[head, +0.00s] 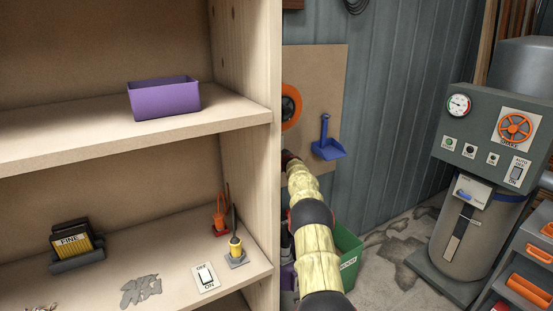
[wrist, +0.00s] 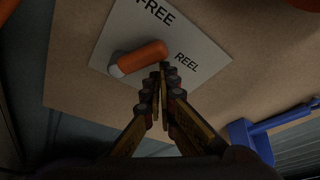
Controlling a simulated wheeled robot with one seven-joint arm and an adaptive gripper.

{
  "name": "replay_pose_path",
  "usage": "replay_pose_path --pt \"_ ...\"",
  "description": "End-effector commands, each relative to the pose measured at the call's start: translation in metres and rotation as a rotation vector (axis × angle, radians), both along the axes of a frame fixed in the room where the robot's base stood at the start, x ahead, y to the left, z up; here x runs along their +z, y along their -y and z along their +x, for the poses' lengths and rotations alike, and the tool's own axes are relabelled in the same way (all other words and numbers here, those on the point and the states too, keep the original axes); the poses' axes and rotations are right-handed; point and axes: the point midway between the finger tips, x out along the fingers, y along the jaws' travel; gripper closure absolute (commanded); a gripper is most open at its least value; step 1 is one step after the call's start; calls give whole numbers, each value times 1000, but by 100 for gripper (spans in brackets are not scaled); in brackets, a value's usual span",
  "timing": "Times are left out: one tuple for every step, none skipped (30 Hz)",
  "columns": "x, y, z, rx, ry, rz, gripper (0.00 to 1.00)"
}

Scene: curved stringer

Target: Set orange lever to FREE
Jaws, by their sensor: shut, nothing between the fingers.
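The orange lever (wrist: 145,56) lies across a white plate (wrist: 205,48) in the wrist view. It has a pale grey end at its lower left, and its orange end points up and right. The plate reads FREE at the top and REEL to the right; the orange end lies between the two words, closer to REEL. My gripper (wrist: 160,72) is shut and empty, its tips just below the lever's orange part. I cannot tell whether they touch it. In the head view the lever and my gripper are hidden behind the shelf side and my arm.
The plate sits on a brown board (head: 325,75) on the grey wall. An orange ring (head: 291,103) and a blue scoop (head: 327,146) are on it; the scoop is right of my gripper in the wrist view (wrist: 247,138). The wooden shelf side (head: 262,190) stands left of my arm.

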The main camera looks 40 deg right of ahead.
Motion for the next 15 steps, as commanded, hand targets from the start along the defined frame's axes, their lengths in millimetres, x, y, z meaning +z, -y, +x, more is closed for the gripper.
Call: replay_pose_path --pt "3 -1 2 1 0 -1 100" --pt "3 -2 2 1 0 -1 100" --pt "5 -3 3 1 0 -1 100" --pt "6 -4 3 1 1 0 100" --pt "7 -5 3 1 1 0 100" --pt "9 -6 4 1 2 0 100" --pt "10 -7 4 1 2 0 100" --pt "10 -8 4 1 1 0 100" --pt "11 -9 4 1 0 0 100" --pt "11 -9 4 1 0 0 100" --pt "12 -10 5 1 0 0 100" --pt "12 -11 5 1 1 1 100" --pt "13 -12 5 1 1 1 100" --pt "13 -12 5 1 1 1 100" --pt "14 -13 5 1 1 1 100"
